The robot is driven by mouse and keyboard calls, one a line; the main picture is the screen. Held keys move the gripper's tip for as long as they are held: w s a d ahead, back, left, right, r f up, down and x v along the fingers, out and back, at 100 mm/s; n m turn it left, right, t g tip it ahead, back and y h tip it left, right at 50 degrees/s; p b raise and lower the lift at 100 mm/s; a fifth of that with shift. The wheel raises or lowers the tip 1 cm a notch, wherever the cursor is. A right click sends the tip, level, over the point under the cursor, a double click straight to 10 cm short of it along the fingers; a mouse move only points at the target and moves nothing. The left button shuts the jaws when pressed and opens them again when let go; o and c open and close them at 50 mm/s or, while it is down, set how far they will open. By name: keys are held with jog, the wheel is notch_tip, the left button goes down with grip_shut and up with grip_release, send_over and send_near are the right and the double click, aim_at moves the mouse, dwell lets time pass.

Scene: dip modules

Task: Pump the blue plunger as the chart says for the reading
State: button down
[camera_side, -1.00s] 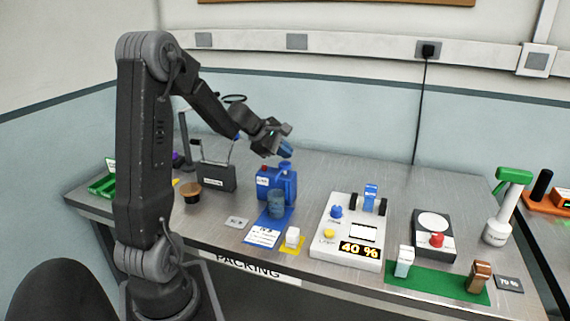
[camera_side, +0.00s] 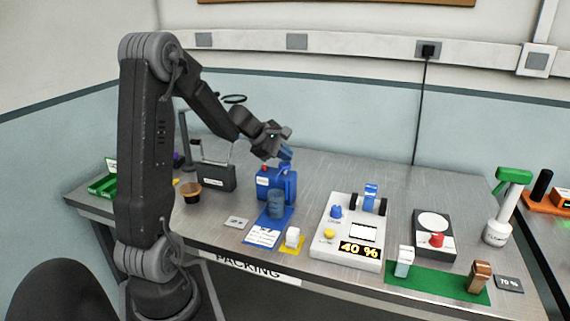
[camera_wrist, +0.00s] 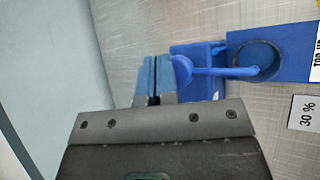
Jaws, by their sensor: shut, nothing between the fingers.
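The blue pump dispenser (camera_side: 277,185) stands on the bench near the middle, with a blue cup (camera_side: 276,206) in front of its spout. It also shows in the wrist view (camera_wrist: 205,62), with the cup (camera_wrist: 258,60) to its right. My gripper (camera_side: 287,154) is shut and empty, with its blue fingertips at the top of the dispenser. In the wrist view the closed fingertips (camera_wrist: 154,68) lie beside the dispenser. A display (camera_side: 359,248) on the white device reads 40 %. A white printed chart card (camera_side: 262,236) is too small to read.
The white device (camera_side: 345,215) has a blue knob and yellow button. A dark scale (camera_side: 433,245), green mat (camera_side: 437,284) and spray bottle (camera_side: 497,232) are farther right. A dark box (camera_side: 216,177) stands left.

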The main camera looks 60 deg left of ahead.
aim_at(285, 164)
jog(key=shift+f, duration=0.95)
dwell(0.7)
jog(key=shift+r, duration=1.35)
jog(key=shift+r, duration=0.1)
jog(key=shift+r, duration=2.45)
